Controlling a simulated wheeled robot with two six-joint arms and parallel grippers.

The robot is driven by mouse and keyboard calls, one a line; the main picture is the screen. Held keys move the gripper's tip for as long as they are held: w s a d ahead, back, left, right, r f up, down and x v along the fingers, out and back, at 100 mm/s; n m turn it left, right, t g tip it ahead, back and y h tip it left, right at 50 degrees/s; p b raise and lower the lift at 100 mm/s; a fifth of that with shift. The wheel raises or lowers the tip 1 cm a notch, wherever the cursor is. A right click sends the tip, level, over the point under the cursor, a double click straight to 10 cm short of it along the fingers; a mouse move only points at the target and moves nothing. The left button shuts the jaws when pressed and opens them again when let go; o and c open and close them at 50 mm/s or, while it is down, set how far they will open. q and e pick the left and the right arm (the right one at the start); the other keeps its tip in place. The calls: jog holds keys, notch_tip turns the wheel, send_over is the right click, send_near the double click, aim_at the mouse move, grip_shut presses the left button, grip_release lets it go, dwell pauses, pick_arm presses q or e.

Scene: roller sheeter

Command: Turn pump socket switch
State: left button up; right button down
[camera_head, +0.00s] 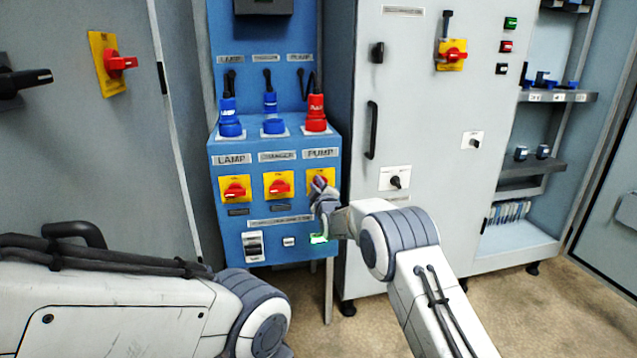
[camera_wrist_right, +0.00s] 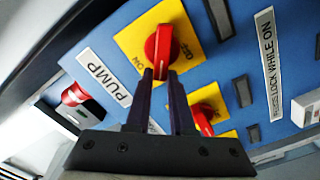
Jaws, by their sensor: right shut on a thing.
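The pump socket switch is a red rotary knob (camera_wrist_right: 161,48) on a yellow plate (camera_head: 313,177), under the PUMP label (camera_head: 320,153) at the right of the blue panel. My right gripper (camera_head: 321,188) is at this switch and covers much of it in the head view. In the right wrist view, its two dark fingers (camera_wrist_right: 160,76) are close together on the lower end of the red knob, shut on it. The knob lies lengthwise in line with the fingers there. My left arm shows at the lower left, but its gripper is out of view.
The changer switch (camera_head: 279,184) and lamp switch (camera_head: 236,188) sit to the left on the same panel. A red plug (camera_head: 316,112) and two blue plugs stand above. A grey cabinet (camera_head: 430,220) with a black handle (camera_head: 372,130) is close on the right.

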jog(key=n, duration=0.2)
jog(key=f+n, duration=0.1)
jog(key=shift+a+n, duration=0.25)
jog(key=shift+n, duration=0.05)
jog(key=shift+s+f+n+p, duration=0.1)
jog(key=shift+f+n+p, duration=0.15)
jog(key=shift+n, duration=0.65)
jog(key=shift+f+n+p, duration=0.1)
jog(key=shift+f+n, duration=0.1)
jog(key=shift+n, duration=0.7)
jog(key=c, duration=0.8)
grip_release()
jog(key=p+v, duration=0.2)
jog(key=v, duration=0.8)
jog(key=shift+s, duration=0.2)
